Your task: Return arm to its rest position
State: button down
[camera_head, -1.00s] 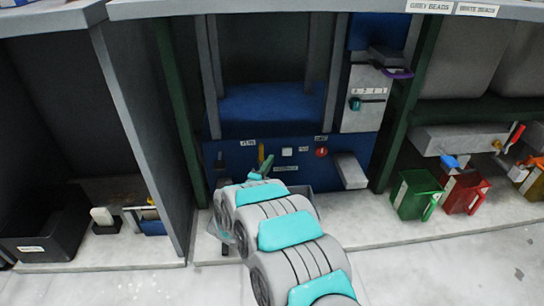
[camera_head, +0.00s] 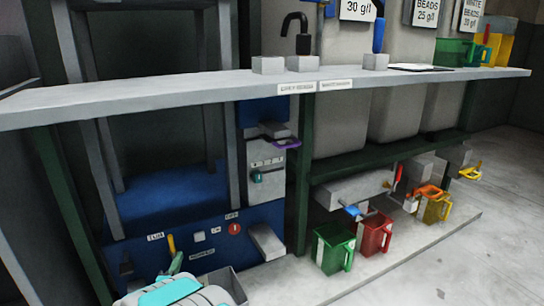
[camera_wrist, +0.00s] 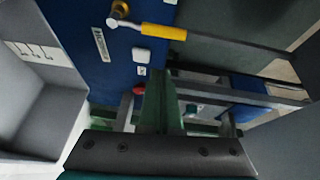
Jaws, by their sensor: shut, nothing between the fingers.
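My arm, grey with turquoise covers, enters the head view at the bottom left. Its green gripper (camera_head: 175,264) is in front of the blue control panel (camera_head: 205,236) of the foam press. The wrist view shows the green fingers (camera_wrist: 160,103) shut together with nothing between them. They point toward the panel, near its lower part; whether they touch anything I cannot tell. The yellow-handled lever (camera_wrist: 164,31) stands above them, with the red button (camera_wrist: 139,89) and a white button (camera_wrist: 140,55) close by.
A grey open box (camera_wrist: 50,105) is at the left in the wrist view. A long grey shelf (camera_head: 200,92) overhangs the press. Green (camera_head: 333,247), red (camera_head: 375,235) and yellow (camera_head: 435,208) jugs stand on the ledge at right. The floor (camera_head: 440,255) there is clear.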

jog(key=s+d+r+n+g+y, duration=0.45)
jog(key=d+r+n+g, duration=0.6)
jog(key=d, duration=0.45)
jog(key=s+d+r+n+g+h, duration=0.1)
jog(key=s+d+n+g+h, duration=0.25)
jog(key=s+d, duration=1.4)
jog(key=s+d+r+n+g+h, duration=0.1)
jog(key=s+d+n+g+h, duration=0.3)
jog(key=s+d, duration=1.35)
notch_tip(320, 180, up, 13)
jog(key=s+a+m+g+y+p, duration=0.1)
jog(key=p, duration=1.2)
jog(key=shift+s+a+f+m, duration=0.15)
jog(key=shift+s+f+m, duration=0.05)
jog(key=shift+s+m, duration=0.2)
